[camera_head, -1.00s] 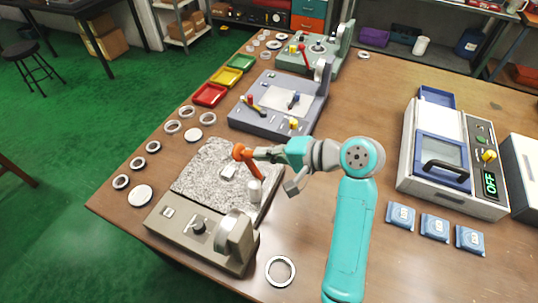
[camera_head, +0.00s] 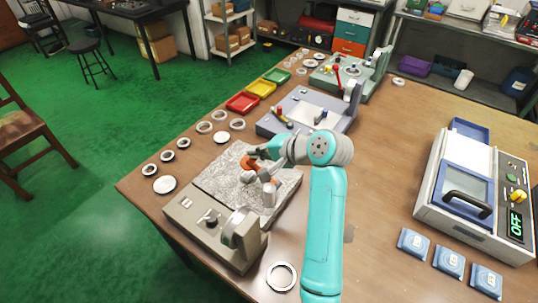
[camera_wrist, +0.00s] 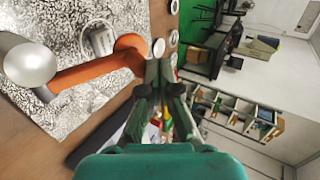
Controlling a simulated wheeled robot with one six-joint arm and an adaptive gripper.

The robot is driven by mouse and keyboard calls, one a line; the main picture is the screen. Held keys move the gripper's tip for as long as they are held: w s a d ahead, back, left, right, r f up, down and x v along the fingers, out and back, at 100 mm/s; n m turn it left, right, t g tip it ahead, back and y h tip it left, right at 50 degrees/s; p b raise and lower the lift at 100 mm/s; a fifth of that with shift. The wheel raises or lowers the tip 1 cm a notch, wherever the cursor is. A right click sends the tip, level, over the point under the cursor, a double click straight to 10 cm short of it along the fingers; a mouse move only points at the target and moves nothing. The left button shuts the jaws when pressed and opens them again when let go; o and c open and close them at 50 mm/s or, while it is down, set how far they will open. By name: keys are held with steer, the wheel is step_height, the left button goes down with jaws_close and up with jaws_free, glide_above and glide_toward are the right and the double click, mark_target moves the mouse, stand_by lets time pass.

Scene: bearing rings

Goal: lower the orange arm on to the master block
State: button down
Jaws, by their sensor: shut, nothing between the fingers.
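The orange arm (camera_head: 247,163) reaches out from a pale post (camera_head: 268,192) over the speckled plate of the beige gauge (camera_head: 215,222). In the wrist view the orange arm (camera_wrist: 88,73) runs from the post (camera_wrist: 30,62) to a rounded end beside my fingertips. The master block (camera_wrist: 98,40), small and grey, lies on the plate right by the arm; I cannot tell whether they touch. In the head view the block is mostly hidden. My gripper (camera_head: 256,153) is shut and empty, its tips (camera_wrist: 158,70) close to the arm's rounded end.
Several metal rings (camera_head: 204,127) lie along the table's left edge, and one ring (camera_head: 281,276) lies near the front. Red, yellow and green trays (camera_head: 243,102) stand behind. A grey gauge (camera_head: 305,112) stands beyond my gripper. A white machine (camera_head: 470,195) stands at right.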

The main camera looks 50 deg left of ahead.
mark_target(247, 160)
steer(key=shift+s+a+f+h, duration=0.15)
steer(key=shift+a+f+h, duration=0.15)
steer(key=shift+a+f, duration=0.2)
steer(key=shift+s+a+f+h, duration=0.15)
steer(key=shift+a+f+h, duration=0.2)
steer(key=shift+a, duration=0.2)
steer(key=shift+s+a+f+t, duration=0.1)
steer(key=shift+a+f+t, duration=0.05)
steer(key=shift+a+f, duration=0.35)
steer(key=shift+s+a+f+t, duration=0.15)
steer(key=shift+a+f, duration=0.1)
steer(key=shift+f, duration=0.3)
steer(key=shift+w, duration=0.1)
step_height(247, 160, up, 14)
steer(key=shift+f, duration=0.1)
